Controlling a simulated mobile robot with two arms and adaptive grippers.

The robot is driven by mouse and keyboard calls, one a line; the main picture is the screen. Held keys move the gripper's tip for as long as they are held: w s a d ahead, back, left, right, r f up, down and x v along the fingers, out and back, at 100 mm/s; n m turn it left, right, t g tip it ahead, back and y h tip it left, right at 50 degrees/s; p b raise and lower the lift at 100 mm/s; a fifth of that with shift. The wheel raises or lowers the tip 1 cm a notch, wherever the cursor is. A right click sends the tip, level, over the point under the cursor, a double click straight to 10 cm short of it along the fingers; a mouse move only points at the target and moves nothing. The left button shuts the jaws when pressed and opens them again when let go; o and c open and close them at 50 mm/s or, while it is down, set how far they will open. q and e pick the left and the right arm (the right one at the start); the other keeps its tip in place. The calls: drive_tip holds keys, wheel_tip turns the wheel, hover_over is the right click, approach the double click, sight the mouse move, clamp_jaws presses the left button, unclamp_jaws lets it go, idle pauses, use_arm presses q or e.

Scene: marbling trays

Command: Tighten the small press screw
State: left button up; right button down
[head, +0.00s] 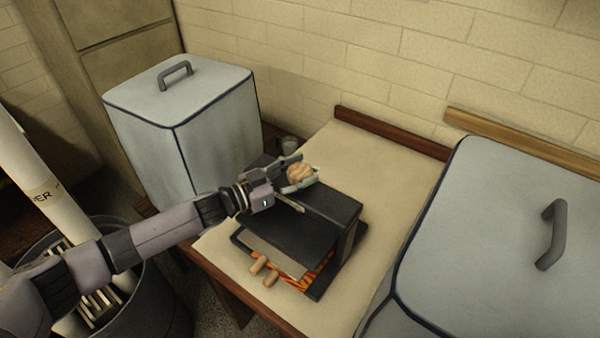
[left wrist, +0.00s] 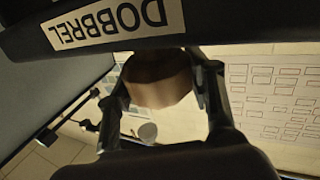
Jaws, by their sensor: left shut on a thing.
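The small press is black and stands on the cream table top; its upper block (head: 335,205) shows in the head view, with orange patterned sheets (head: 318,270) low in it. A round tan knob, likely the press screw's head (head: 301,172), sits above the block. My left gripper (head: 297,176) comes in from the left and is shut on this knob. In the left wrist view the knob (left wrist: 158,78) is between the two fingers, beside a dark bar (left wrist: 215,18) lettered DOBBREL. The screw's shaft is hidden. My right gripper is not in view.
Two wooden pegs (head: 263,271) are at the press's front left. A lidded grey bin (head: 185,125) stands behind left, another (head: 480,240) at right. A dark bucket (head: 150,300) with a rolled tube (head: 40,185) is at left.

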use_arm(q)
drive_tip(key=shift+m+g+h+b, duration=0.5)
drive_tip(key=shift+m+g, duration=0.2)
drive_tip(key=shift+g, duration=0.3)
drive_tip(key=shift+g, duration=0.3)
drive_tip(key=o, duration=1.2)
drive_tip(key=v, duration=1.2)
drive_tip(key=shift+f, duration=0.1)
